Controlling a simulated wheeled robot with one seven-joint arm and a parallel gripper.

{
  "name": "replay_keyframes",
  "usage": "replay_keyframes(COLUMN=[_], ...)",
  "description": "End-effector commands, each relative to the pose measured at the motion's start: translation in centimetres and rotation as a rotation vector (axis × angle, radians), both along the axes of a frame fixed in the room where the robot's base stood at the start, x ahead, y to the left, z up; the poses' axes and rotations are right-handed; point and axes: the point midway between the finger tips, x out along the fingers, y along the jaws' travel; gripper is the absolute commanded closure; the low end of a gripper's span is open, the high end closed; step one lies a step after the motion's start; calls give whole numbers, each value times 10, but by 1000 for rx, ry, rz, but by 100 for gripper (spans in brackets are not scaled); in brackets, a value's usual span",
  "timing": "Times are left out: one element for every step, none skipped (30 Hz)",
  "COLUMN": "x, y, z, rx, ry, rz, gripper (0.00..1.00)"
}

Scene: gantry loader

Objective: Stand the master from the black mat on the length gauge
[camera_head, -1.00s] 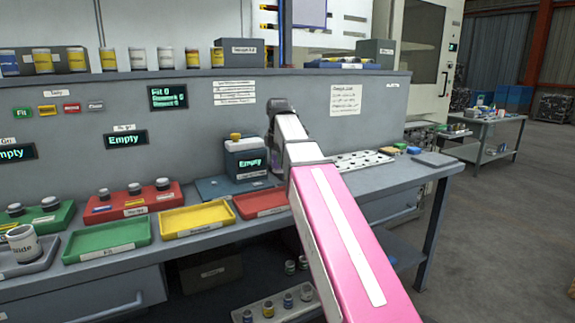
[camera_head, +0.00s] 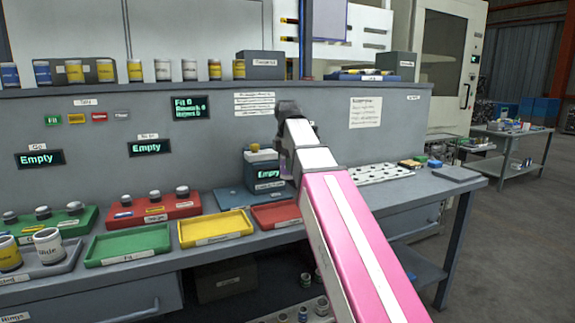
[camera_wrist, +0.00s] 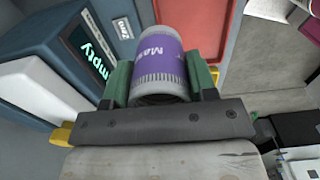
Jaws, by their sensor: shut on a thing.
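The master (camera_wrist: 160,62) is a purple and silver cylinder with lettering starting "Mas". My gripper (camera_wrist: 160,80) is shut on it, with a green finger on each side. The length gauge (camera_head: 263,182) is a dark blue-grey block with a yellow knob on top and a display reading "Empty". In the wrist view the gauge (camera_wrist: 45,60) is close at the left of the held master, with a "Zero" label. In the head view my gripper (camera_head: 285,170) is just right of the gauge and hides part of it. A dark grey mat (camera_head: 457,174) lies bare at the bench's right end.
In front of the gauge are a red tray (camera_head: 277,225), a yellow tray (camera_head: 181,242) and a green tray (camera_head: 90,262), all empty. A white holed plate (camera_head: 375,181) lies to the right. Several cylinders line the shelf above.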

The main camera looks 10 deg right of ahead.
Motion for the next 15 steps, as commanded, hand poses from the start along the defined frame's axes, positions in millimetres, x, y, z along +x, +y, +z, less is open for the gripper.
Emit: replay_keyframes(x=[1,1,1,1,1,1,1,1,1,1,1,1,1,1,1], y=[0,0,0,0,0,0,0,0,0,0,0,0,0,0,0], z=[2,4,5,7,8,10,11,12,14,15,17,18,19,21,22], rx=[0,0,0,0,0,0,0,0,0,0,0,0,0,0,0], ry=[-1,-1,-1,-1,-1,-1,-1,-1,0,0,0,0,0,0,-1], rz=[0,0,0,0,0,0,0,0,0,0,0,0,0,0,0], gripper=[84,84,84,84,84,84,84,84,84,84,84,84,84,84,84])
